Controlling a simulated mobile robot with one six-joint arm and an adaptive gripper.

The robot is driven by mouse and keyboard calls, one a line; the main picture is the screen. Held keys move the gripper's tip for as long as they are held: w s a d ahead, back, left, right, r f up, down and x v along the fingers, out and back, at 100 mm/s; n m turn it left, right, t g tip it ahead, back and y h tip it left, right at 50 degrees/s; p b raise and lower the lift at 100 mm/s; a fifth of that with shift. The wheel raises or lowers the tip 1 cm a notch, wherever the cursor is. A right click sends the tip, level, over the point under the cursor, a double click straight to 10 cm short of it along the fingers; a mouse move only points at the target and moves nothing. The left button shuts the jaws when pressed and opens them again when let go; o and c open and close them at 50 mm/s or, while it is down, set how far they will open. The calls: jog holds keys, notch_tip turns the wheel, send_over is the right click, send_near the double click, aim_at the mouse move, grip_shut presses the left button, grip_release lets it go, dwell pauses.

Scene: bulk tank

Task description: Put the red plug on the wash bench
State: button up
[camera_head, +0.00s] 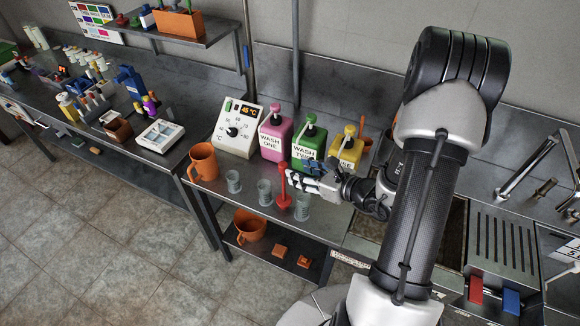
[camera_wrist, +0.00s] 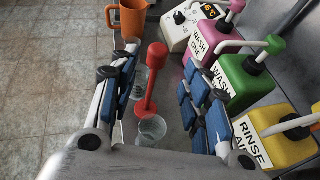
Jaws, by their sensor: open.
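The red plug (camera_head: 284,188) has a thick head, a thin stem and a wide foot. It stands about upright, and its foot appears to rest on the wash bench (camera_head: 222,204) among the clear glasses, near the front edge. My gripper (camera_head: 292,178) is beside it, fingers pointing left and low over the bench. In the wrist view the red plug (camera_wrist: 151,85) shows between the two spread blue-padded fingers of my gripper (camera_wrist: 165,60), with a gap on both sides. I cannot tell the exact contact under its foot.
Clear glasses (camera_head: 264,191) stand close to the plug; one glass (camera_wrist: 152,129) is just beside its foot. Pink (camera_head: 276,133), green (camera_head: 308,146) and yellow (camera_head: 346,153) pump bottles line the back. An orange jug (camera_head: 203,162) and a dial box (camera_head: 237,131) stand left. The aisle floor is clear.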

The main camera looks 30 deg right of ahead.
jog(key=s+a+r+n+g+y, duration=0.2)
jog(key=s+a+r+n+g, duration=0.25)
jog(key=a+r+n, duration=0.35)
jog(key=s+a+r+n+g+y, duration=0.35)
jog(key=s+a+r+n, duration=0.2)
jog(key=a+n, duration=0.35)
jog(key=s+a+r+n+g+h, duration=0.25)
jog(key=s+n+h, duration=0.25)
jog(key=s+n, duration=0.35)
jog(key=s+d+r+n+t+h, duration=0.2)
jog(key=s+d+r+n+h, duration=0.1)
jog(key=d+r+n+h, duration=0.2)
jog(key=shift+s+n+t, duration=0.15)
jog(key=shift+n+t, duration=0.2)
jog(key=shift+n, duration=0.6)
jog(key=shift+d, duration=0.1)
